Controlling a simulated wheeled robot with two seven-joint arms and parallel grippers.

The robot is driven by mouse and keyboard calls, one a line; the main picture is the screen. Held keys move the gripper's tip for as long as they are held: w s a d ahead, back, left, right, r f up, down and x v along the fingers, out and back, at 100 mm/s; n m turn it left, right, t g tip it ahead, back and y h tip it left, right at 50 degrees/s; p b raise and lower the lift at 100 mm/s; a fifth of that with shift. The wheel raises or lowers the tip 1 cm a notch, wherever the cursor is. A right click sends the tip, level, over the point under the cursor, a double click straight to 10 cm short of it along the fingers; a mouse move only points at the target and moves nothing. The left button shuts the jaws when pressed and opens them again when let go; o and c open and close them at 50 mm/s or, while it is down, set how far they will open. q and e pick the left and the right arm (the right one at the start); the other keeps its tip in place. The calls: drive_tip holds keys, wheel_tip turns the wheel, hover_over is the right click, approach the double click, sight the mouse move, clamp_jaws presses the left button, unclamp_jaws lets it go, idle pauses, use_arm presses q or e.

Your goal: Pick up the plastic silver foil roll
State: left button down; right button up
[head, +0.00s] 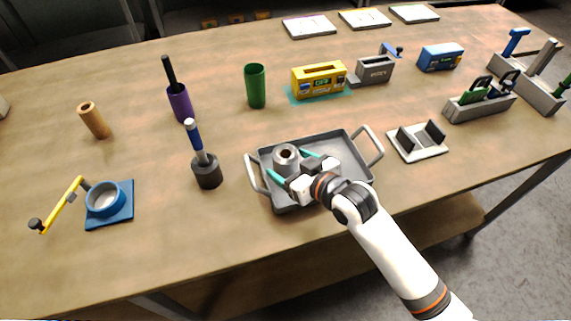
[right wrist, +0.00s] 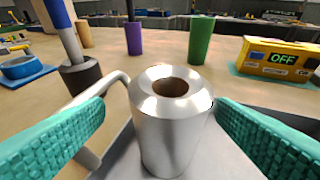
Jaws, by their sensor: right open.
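The silver foil roll (head: 286,157) stands upright in a grey metal tray (head: 290,203) with two side handles. In the right wrist view the foil roll (right wrist: 170,125) is shiny, with a round brown hole in its top. My right gripper (head: 294,168) is open, with teal fingers reaching over the tray. In the right wrist view its ridged fingertips (right wrist: 160,122) show on either side of the roll, with a gap at each side. My left gripper is not in view.
A dark cup with a blue-handled tool (head: 207,174) stands left of the tray. A grey holder with two dark plates (head: 418,140) stands to its right. A yellow box (head: 319,80) marked OFF and a green cup (head: 256,88) stand behind.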

sight(282, 156)
drive_tip(key=shift+w+a, duration=0.15)
drive_tip(key=shift+w, duration=0.25)
drive_tip(key=p+x, duration=0.1)
drive_tip(key=x, duration=0.3)
drive_tip(key=shift+w, duration=0.35)
drive_tip(key=shift+s, duration=0.1)
drive_tip(key=c, duration=1.2)
